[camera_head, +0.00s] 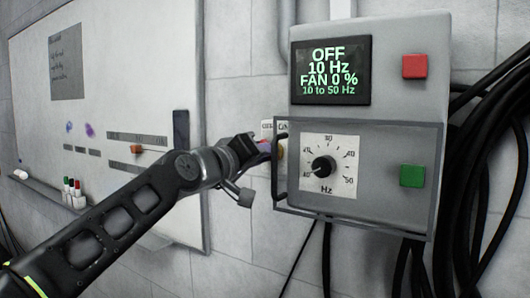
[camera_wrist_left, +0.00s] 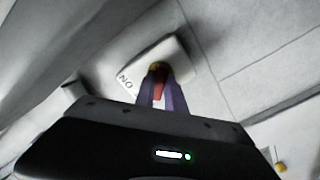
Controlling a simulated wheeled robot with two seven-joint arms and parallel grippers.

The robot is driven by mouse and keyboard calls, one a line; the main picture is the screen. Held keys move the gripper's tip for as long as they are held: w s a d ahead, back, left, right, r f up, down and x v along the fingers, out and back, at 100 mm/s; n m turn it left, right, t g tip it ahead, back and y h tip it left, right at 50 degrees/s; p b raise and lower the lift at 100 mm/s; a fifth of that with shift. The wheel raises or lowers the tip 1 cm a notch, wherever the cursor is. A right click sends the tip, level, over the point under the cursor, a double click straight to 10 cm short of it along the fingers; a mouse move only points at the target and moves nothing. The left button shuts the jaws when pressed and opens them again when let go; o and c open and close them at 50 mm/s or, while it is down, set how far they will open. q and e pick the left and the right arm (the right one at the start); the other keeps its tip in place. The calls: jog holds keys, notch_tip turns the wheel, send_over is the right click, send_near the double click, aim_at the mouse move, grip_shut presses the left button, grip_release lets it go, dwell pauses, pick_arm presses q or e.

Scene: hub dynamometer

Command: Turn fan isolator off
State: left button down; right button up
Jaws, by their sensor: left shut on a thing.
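The fan isolator has a pale plate, a yellow disc (camera_wrist_left: 156,67) and a red handle (camera_wrist_left: 159,84). An "ON" label shows at the plate's left side in the left wrist view; the rest of the plate (camera_wrist_left: 133,66) is partly hidden by my fingers. My left gripper (camera_wrist_left: 162,92) has purple fingers, one on each side of the red handle, shut on it. In the head view my left gripper (camera_head: 266,148) reaches the isolator at the left of the control box (camera_head: 400,120), and hides most of it. My right gripper is not in view.
The display (camera_head: 329,72) reads OFF, 10 Hz, FAN 0 %. A dial (camera_head: 323,167) sits behind a clear cover with a dark handle (camera_head: 279,170), close to my gripper. Red (camera_head: 415,66) and green (camera_head: 411,175) buttons are at right. Black cables (camera_head: 490,150) hang beyond; a whiteboard (camera_head: 125,70) is left.

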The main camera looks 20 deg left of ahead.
pick_arm(q)
jog(key=shift+n, duration=0.3)
jog(key=c, duration=1.4)
grip_release()
jog(key=shift+s, duration=0.1)
jog(key=s+a+b, duration=0.1)
jog(key=s+b, duration=0.1)
jog(key=s, duration=0.5)
jog(key=shift+s, duration=0.3)
